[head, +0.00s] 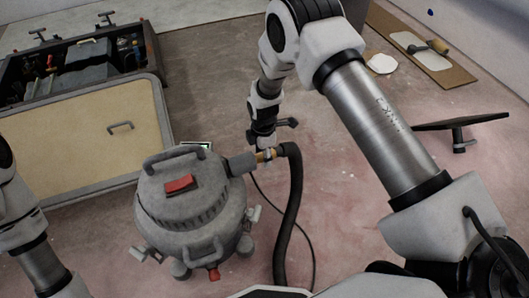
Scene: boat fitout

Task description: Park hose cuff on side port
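The grey canister vacuum (195,212) stands on the floor left of centre, with a red switch on its lid. Its grey side port (240,163) points up and right. The black hose (291,205) bends down from the cuff to the floor. My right gripper (267,152) reaches down from above with its fingertips on the cuff, seemingly closed around it. My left arm is at the left edge, its gripper out of view.
A tan-topped panel (85,140) with a handle lies left, behind the vacuum. A dark tool crate (75,62) is at the back left. A board with a trowel (425,52) lies back right. A dark flat plate on a stand (460,124) is at right. A thin cable crosses the floor.

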